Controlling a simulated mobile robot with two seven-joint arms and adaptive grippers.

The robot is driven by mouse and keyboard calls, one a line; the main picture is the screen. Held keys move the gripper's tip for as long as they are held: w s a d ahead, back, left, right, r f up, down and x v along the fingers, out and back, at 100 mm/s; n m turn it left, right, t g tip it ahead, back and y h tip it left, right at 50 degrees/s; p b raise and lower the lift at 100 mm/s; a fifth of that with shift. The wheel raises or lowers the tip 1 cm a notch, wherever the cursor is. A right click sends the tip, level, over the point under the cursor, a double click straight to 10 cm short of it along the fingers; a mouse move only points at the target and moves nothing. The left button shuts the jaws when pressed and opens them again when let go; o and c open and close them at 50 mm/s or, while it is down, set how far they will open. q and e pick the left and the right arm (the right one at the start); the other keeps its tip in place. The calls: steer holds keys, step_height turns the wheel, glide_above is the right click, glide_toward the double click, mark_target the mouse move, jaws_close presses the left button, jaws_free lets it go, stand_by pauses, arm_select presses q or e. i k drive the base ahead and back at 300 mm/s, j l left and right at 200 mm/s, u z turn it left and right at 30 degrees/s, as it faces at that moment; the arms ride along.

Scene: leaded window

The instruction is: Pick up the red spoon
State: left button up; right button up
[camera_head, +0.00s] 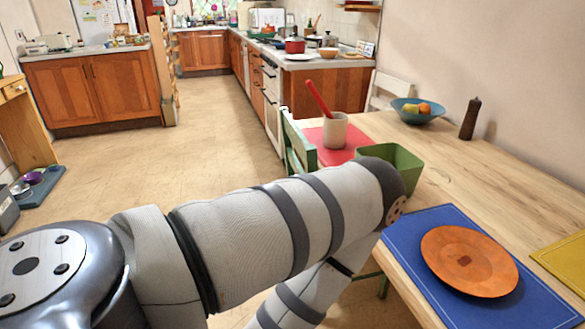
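The red spoon (318,98) stands tilted in a beige cup (335,131), its upper end leaning up and to the left. The spoon's lower end is hidden inside the cup. The cup stands on a red placemat (361,131) at the far left part of the wooden table (453,155). One of my arms crosses the lower middle of the view, its bent joint near the table's left edge. Neither of my grippers shows.
A green container (404,166) stands in front of the cup, partly behind my arm. An orange plate (470,261) lies on a blue placemat (420,231). A fruit bowl (418,116) and a dark pepper mill (470,118) stand at the back. Green (297,141) and white (388,90) chairs flank the table.

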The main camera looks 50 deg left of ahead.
mark_target(309, 83)
steer(key=u, duration=1.5)
